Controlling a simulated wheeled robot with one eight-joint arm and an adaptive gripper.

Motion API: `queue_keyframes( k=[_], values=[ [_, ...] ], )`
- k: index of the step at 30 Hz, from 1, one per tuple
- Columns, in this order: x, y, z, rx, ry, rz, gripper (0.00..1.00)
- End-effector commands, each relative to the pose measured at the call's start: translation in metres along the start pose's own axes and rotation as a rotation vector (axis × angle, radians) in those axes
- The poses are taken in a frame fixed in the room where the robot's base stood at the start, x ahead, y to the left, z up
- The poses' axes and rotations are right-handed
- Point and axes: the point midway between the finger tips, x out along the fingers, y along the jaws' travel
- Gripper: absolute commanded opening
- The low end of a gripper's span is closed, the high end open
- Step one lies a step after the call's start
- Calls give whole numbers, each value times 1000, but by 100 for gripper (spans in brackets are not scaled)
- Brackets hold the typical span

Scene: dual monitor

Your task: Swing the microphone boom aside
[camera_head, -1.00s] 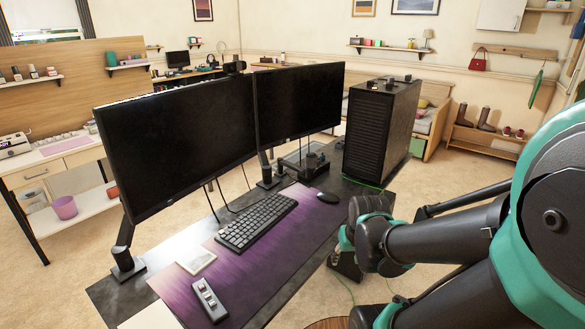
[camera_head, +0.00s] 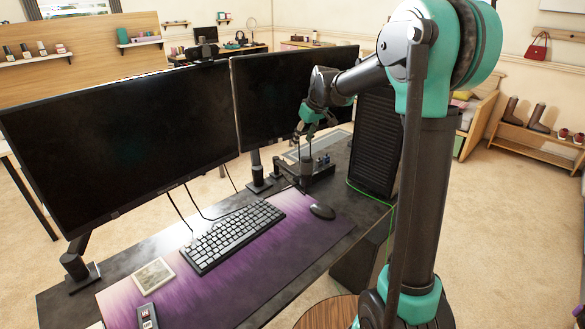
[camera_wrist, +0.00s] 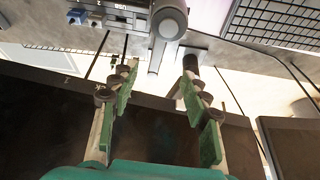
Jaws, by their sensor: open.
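The microphone boom looks like the dark jointed arm (camera_head: 283,172) low beside the audio box, near the foot of the right monitor; in the head view it is small and partly hidden by my gripper. In the wrist view a grey rounded joint with a bar (camera_wrist: 168,24) lies just beyond my fingertips, probably part of this boom. My gripper (camera_head: 304,152) hangs in front of the right monitor, pointing down over the boom area. In the wrist view its two green-padded fingers (camera_wrist: 160,78) are apart, with nothing clearly held. I cannot tell whether they touch the boom.
The right monitor (camera_head: 285,95) stands close behind my gripper, with the left monitor (camera_head: 120,135) beside it. The audio box (camera_head: 318,172) with blue plugs and the black computer tower (camera_head: 373,140) are close by. Keyboard (camera_head: 232,235) and mouse (camera_head: 322,211) lie on the purple mat (camera_head: 275,262).

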Motion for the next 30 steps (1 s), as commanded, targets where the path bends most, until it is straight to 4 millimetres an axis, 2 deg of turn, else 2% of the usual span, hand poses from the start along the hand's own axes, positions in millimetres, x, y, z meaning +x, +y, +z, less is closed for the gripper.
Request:
queue_keyframes(
  k=[21, 25, 30],
  values=[
    [134, 0, 0, 1, 0, 1, 47],
    [151, 1, 1, 2, 0, 1, 47],
    [164, 1, 1, 2, 0, 1, 47]
  ],
)
